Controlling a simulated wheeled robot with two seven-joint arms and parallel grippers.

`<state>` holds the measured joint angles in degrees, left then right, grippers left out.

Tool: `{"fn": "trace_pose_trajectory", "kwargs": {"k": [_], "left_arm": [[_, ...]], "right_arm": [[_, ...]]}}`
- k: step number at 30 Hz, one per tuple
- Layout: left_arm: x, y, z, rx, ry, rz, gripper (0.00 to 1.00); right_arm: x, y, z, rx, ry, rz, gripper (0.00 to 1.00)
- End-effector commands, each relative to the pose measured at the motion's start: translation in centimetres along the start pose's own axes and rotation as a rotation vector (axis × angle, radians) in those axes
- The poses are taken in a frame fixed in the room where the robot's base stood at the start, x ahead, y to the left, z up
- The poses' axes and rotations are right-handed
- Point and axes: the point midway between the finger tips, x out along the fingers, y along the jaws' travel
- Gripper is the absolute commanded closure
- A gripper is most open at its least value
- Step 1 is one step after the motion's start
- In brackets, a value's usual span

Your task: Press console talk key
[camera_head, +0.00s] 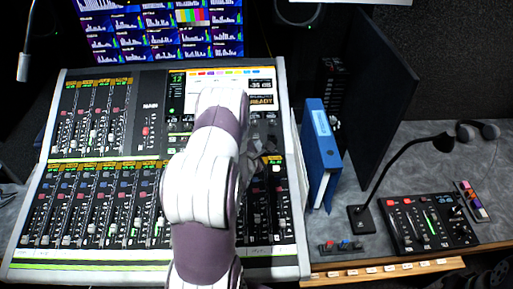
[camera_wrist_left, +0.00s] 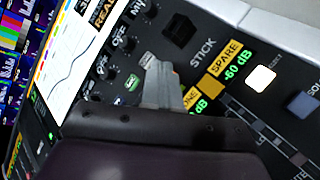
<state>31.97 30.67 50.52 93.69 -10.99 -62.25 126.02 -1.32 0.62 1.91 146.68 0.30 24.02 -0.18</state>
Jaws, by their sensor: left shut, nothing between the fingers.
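The mixing console (camera_head: 50,262) fills the left and middle of the head view. My left gripper (camera_head: 262,155) is over its right part, below the screen. My forearm hides much of the console's middle. In the left wrist view the shut, empty fingers (camera_wrist_left: 158,75) are close over the panel; I cannot tell whether they touch it. A lit white key (camera_wrist_left: 260,79), a dark blue key (camera_wrist_left: 302,104) and a black square key (camera_wrist_left: 180,33) near the word STICK show there. I cannot read which is the talk key. My right gripper is not in view.
A blue binder (camera_head: 320,150) stands right of the console. Beyond it are a gooseneck microphone (camera_head: 400,150), a small control panel (camera_head: 428,222) and a headset (camera_head: 477,130). A dark upright panel (camera_head: 375,90) rises behind. Monitors (camera_head: 150,30) stand at the back.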

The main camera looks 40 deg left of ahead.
Motion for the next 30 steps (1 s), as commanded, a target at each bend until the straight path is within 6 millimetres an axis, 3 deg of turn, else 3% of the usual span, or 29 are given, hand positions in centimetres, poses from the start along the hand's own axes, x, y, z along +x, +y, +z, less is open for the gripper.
{"fn": "trace_pose_trajectory", "kwargs": {"k": [30], "left_arm": [[0.36, -0.16, -0.21, 0.0, 0.0, 0.0, 1.0]], "right_arm": [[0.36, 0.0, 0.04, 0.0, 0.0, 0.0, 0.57]]}}
